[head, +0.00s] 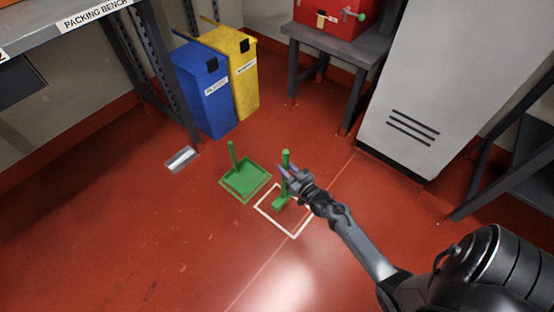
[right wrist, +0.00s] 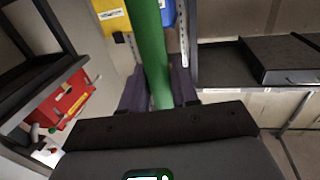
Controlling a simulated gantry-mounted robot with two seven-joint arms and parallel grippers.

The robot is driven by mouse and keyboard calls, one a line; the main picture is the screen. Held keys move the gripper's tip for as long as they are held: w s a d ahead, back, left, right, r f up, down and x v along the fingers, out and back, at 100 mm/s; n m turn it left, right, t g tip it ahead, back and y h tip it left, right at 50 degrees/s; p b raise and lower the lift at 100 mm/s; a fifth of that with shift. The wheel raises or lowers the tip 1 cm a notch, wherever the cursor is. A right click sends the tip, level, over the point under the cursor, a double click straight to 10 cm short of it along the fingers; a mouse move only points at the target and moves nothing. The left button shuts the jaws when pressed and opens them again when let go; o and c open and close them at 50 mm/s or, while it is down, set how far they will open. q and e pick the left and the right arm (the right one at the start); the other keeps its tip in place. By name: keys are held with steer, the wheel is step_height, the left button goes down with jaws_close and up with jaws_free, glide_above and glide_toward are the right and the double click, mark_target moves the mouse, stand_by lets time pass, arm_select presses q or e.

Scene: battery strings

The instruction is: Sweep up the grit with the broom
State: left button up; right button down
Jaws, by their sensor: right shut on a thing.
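The green broom (head: 286,158) stands upright on the red floor, with its head (head: 279,204) inside a white-outlined square. My right gripper (head: 284,174) is shut on the broom's handle, which passes between the fingers in the right wrist view (right wrist: 150,50). A green dustpan (head: 246,181) with an upright handle lies on the floor just left of the broom, apart from it. I cannot make out the grit for certain; faint marks show on the floor at the lower left. My left gripper is not in view.
A blue bin (head: 207,95) and a yellow bin (head: 240,75) stand behind the dustpan. A small silver-white item (head: 182,159) lies left. A grey cabinet (head: 430,90) and a stand with a red box (head: 325,18) are at the back. The front-left floor is open.

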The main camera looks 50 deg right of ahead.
steer(key=s+p, duration=0.2)
steer(key=s, duration=1.1)
steer(key=f+b, duration=0.4)
steer(key=f, duration=0.1)
steer(key=shift+s+d+f, duration=0.2)
steer(key=shift+d, duration=0.15)
steer(key=shift+f+b, duration=0.4)
steer(key=shift+b, duration=0.05)
steer(key=shift+f, duration=0.45)
steer(key=shift+w, duration=0.2)
